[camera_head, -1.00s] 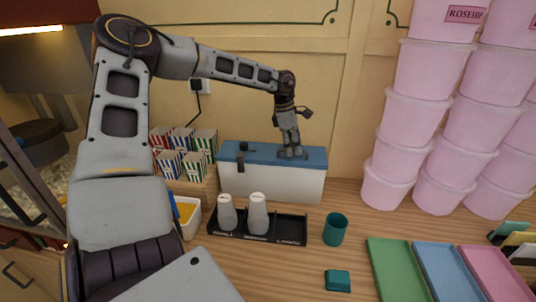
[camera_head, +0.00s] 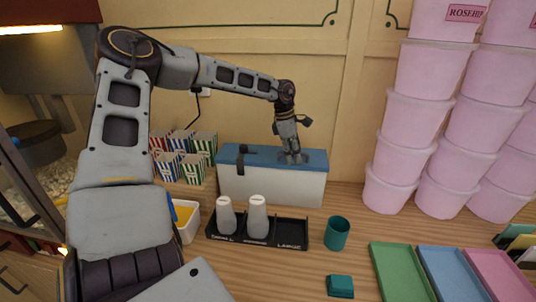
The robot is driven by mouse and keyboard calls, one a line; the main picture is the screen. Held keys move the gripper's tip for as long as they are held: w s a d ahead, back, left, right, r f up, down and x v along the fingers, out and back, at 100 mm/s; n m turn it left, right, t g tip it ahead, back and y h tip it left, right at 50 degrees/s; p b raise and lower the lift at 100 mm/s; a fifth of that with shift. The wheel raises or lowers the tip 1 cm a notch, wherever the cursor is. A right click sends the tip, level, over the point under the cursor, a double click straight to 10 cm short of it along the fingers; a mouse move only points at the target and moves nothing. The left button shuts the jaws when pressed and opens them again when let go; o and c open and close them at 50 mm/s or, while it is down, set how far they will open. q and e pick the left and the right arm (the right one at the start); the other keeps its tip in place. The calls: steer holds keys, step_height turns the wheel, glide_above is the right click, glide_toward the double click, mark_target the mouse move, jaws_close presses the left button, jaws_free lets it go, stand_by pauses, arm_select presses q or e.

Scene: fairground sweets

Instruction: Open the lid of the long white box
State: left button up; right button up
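The long white box (camera_head: 270,187) stands at the back of the counter against the wall. Its blue lid (camera_head: 316,162) lies flat on top and looks shut.
Striped cartons (camera_head: 184,156) stand left of the box. A black tray (camera_head: 292,234) with two white bottles sits in front of it. A teal cup (camera_head: 336,234), a teal block (camera_head: 340,286) and coloured trays (camera_head: 401,271) lie to the right. Pink tubs (camera_head: 419,121) are stacked at the right.

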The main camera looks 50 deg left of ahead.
arm_select(q)
jaws_close()
steer(key=shift+w+a+r, duration=0.1)
steer(key=shift+w+r, duration=0.05)
steer(key=shift+r, duration=0.2)
steer(key=shift+w+a+r+p, duration=0.2)
steer(key=shift+r+p, duration=0.1)
steer(key=shift+r, duration=0.2)
steer(key=shift+w+a+r, duration=0.1)
steer(key=shift+r, duration=0.15)
steer(key=shift+r, duration=0.1)
